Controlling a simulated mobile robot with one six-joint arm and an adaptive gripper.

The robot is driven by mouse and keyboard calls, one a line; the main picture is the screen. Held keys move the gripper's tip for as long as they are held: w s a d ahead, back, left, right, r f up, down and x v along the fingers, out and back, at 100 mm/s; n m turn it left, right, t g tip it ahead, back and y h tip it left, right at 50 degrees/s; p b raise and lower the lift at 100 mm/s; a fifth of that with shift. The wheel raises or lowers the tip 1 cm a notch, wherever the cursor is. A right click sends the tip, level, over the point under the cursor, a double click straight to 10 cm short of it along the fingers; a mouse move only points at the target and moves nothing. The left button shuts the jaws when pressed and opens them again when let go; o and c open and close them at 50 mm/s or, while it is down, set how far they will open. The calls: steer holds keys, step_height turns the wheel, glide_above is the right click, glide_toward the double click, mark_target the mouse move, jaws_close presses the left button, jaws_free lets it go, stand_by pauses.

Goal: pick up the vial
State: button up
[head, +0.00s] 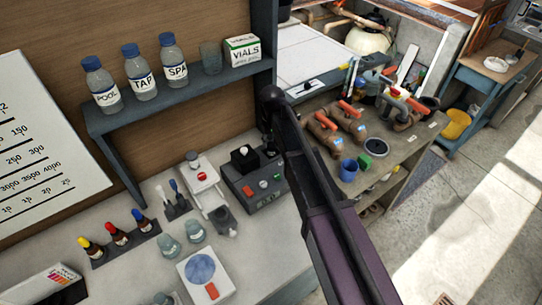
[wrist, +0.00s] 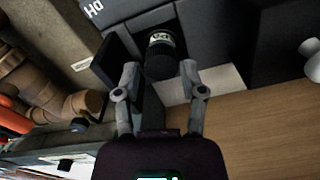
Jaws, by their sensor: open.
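In the wrist view a vial with a dark cap and a pale marked band (wrist: 160,42) sits in a recess of a dark instrument. My gripper (wrist: 162,78) is open, with its two fingertips on either side of the dark cap. No contact is clear, and the vial's lower part is hidden. In the head view the dark instrument (head: 268,197) stands on the counter, and my arm partly covers its right side. My gripper's fingers are hard to make out there.
A blue-grey shelf (head: 190,85) with several bottles and a vials box (head: 242,50) is above the counter. Glass containers (head: 171,246), dropper bottles (head: 118,234) and a white device (head: 205,275) stand left of the instrument. A cluttered bench (head: 405,135) is to the right.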

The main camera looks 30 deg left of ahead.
mark_target(272, 145)
steer(key=shift+f+b, duration=1.25)
steer(key=shift+f, duration=0.3)
jaws_close()
steer(key=shift+r, duration=0.2)
step_height(272, 145, up, 18)
steer(key=p, duration=1.8)
steer(key=shift+f, duration=0.2)
steer(key=shift+s, duration=0.2)
